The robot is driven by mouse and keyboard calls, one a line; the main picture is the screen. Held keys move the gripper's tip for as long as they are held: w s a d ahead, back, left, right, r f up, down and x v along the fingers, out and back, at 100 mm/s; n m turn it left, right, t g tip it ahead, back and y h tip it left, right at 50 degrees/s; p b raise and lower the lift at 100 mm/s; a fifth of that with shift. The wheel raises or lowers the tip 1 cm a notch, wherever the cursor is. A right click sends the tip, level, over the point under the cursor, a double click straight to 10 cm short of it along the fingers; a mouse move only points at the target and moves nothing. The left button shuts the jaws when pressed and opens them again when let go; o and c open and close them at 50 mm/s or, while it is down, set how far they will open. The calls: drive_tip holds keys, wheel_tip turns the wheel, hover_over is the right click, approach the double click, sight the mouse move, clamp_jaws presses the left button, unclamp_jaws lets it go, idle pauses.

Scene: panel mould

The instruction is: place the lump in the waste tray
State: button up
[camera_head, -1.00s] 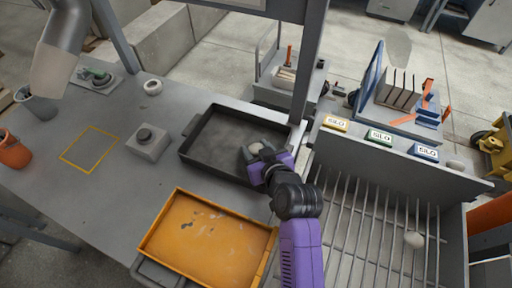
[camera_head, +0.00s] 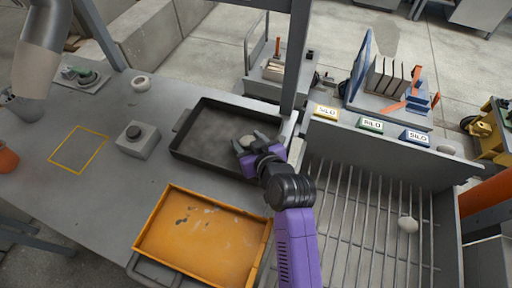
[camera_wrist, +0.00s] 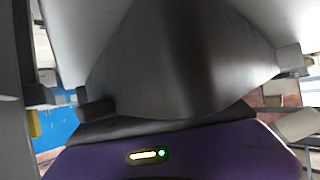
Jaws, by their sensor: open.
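A pale round lump (camera_head: 248,140) shows in the head view at the tips of my gripper (camera_head: 255,146), over the right part of a dark rectangular tray (camera_head: 185,150). My gripper is open, its fingers spread apart around the near side of the lump. I cannot tell whether the lump rests on the tray floor or touches a finger. An orange tray (camera_head: 150,222) with dark specks lies nearer. Neither tray shows a label naming it waste. In the wrist view a large grey shape fills the middle and the lump cannot be made out.
Another pale lump (camera_head: 408,224) lies on the bar grate (camera_head: 352,235) at right, and one (camera_head: 446,150) on the ledge beside the SILO labels (camera_head: 371,125). A grey button box (camera_head: 138,140) stands left of the dark tray. A grey post (camera_head: 298,65) rises behind it.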

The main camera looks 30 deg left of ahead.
drive_tip(key=shift+s+d+f, duration=0.2)
drive_tip(key=shift+s+d, duration=0.05)
drive_tip(key=v, duration=0.6)
drive_tip(key=r+v, duration=0.1)
drive_tip(key=v, duration=0.4)
drive_tip(key=shift+d+r+b, duration=0.1)
drive_tip(key=shift+d+b, duration=0.05)
drive_tip(key=shift+b, duration=0.15)
